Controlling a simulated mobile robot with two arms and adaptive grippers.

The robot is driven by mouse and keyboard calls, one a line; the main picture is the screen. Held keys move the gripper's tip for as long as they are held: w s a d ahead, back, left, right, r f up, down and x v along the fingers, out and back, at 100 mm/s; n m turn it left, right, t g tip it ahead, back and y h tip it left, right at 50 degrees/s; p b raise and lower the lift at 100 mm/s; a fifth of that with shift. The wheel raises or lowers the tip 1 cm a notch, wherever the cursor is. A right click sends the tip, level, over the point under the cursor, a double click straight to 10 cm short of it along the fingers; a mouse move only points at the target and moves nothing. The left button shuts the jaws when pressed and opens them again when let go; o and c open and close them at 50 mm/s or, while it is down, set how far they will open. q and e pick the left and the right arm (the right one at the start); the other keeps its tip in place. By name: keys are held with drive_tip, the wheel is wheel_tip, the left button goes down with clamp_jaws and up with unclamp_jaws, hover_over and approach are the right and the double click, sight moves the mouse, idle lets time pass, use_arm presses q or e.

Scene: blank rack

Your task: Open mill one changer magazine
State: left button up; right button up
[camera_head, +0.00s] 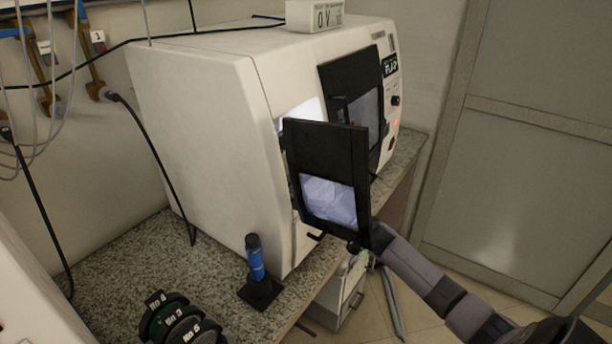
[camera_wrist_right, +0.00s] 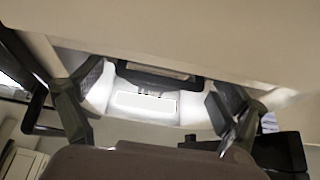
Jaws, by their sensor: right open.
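The mill (camera_head: 200,110) is a large white machine on a speckled counter. A black-framed door with a pale window (camera_head: 330,155) stands swung out from its front, and a lit opening shows behind it. A second black-framed door (camera_head: 355,85) sits further right on the front. My right arm comes in from the lower right, and my right gripper (camera_head: 368,236) is at the swung-out door's lower right edge, mostly hidden by it. In the right wrist view the gripper's fingers (camera_wrist_right: 155,105) are spread, with a bright white recess between them. I cannot tell whether they touch anything. My left gripper is out of view.
A blue-and-black tool on a dark stand (camera_head: 256,265) is on the counter (camera_head: 110,260) near the mill. Round labelled holders (camera_head: 175,325) stand at the front left. A small white box (camera_head: 314,15) sits on the mill. Floor is free at right, before a panelled door (camera_head: 540,150).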

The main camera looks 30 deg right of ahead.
drive_tip(key=shift+w+a+r, duration=0.15)
drive_tip(key=shift+w, duration=0.15)
drive_tip(key=shift+c, duration=0.2)
drive_tip(key=c, duration=1.6)
